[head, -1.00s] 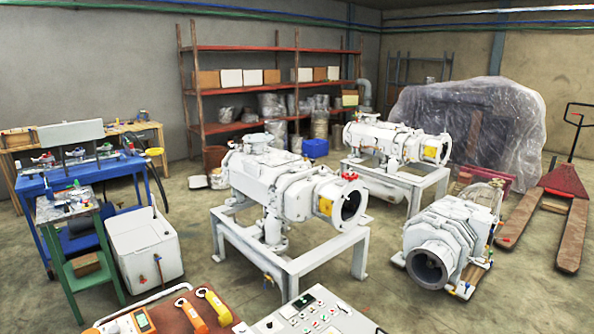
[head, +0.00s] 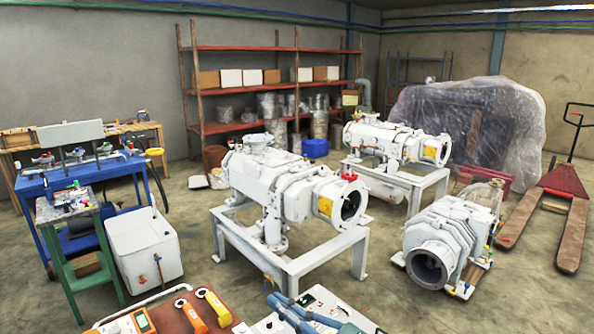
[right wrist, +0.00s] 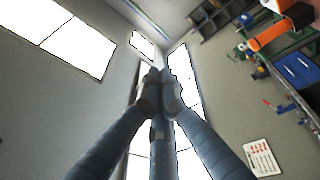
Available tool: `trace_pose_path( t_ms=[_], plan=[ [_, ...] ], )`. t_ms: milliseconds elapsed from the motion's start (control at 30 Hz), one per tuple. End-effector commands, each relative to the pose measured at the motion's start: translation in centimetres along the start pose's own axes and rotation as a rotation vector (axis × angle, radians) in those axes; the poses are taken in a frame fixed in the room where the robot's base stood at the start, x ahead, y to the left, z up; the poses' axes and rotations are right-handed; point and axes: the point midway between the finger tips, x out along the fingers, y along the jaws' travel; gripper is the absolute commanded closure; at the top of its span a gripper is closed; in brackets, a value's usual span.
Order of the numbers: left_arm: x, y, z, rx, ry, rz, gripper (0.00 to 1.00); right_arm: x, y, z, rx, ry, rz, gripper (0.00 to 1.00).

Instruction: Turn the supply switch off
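A pale control panel (head: 328,299) with small colored switches and buttons lies at the bottom edge of the head view. I cannot tell which of its controls is the supply switch. My right gripper (head: 277,299), with blue-grey fingers, comes in from the bottom edge over the panel and hides much of its middle and left. In the right wrist view its fingers (right wrist: 160,84) converge and their tips meet, with nothing seen between them. Whether it touches the panel is unclear. My left gripper is not in view.
Left of the panel, a brown surface (head: 168,312) holds orange and yellow handled tools (head: 204,306) and an orange meter (head: 138,322). Beyond it stand a white vacuum pump (head: 265,185) on a frame, a white box (head: 145,248) and a blue workbench (head: 85,172).

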Motion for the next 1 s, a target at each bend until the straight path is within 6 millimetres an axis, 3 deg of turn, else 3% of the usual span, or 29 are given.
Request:
trace_pose_path(
  t_ms=[67, 167, 300, 400, 533, 700, 900, 1000],
  plan=[
    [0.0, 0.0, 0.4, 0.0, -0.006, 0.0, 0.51, 0.3, -3.7, -0.9, -0.129, 0.13, -0.176, 1.0],
    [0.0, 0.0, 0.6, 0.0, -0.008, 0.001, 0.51, -1.4, -9.1, -0.3, -0.253, 0.247, -0.426, 1.0],
    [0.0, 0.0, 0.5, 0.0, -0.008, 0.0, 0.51, -5.9, -14.4, 3.5, -0.37, 0.313, -0.751, 1.0],
    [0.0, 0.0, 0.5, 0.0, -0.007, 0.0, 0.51, -9.8, -16.5, 7.1, -0.421, 0.314, -0.962, 1.0],
    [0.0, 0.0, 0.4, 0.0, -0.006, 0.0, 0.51, -15.2, -17.2, 12.1, -0.463, 0.276, -1.217, 1.0],
    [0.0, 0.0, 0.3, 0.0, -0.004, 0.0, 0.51, -22.0, -15.9, 17.7, -0.476, 0.183, -1.499, 1.0],
    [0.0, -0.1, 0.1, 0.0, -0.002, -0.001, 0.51, -27.4, -13.4, 21.4, -0.461, 0.081, -1.706, 1.0],
    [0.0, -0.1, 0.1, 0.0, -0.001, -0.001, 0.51, -28.8, -12.7, 22.2, -0.454, 0.052, -1.755, 1.0]
  ],
)
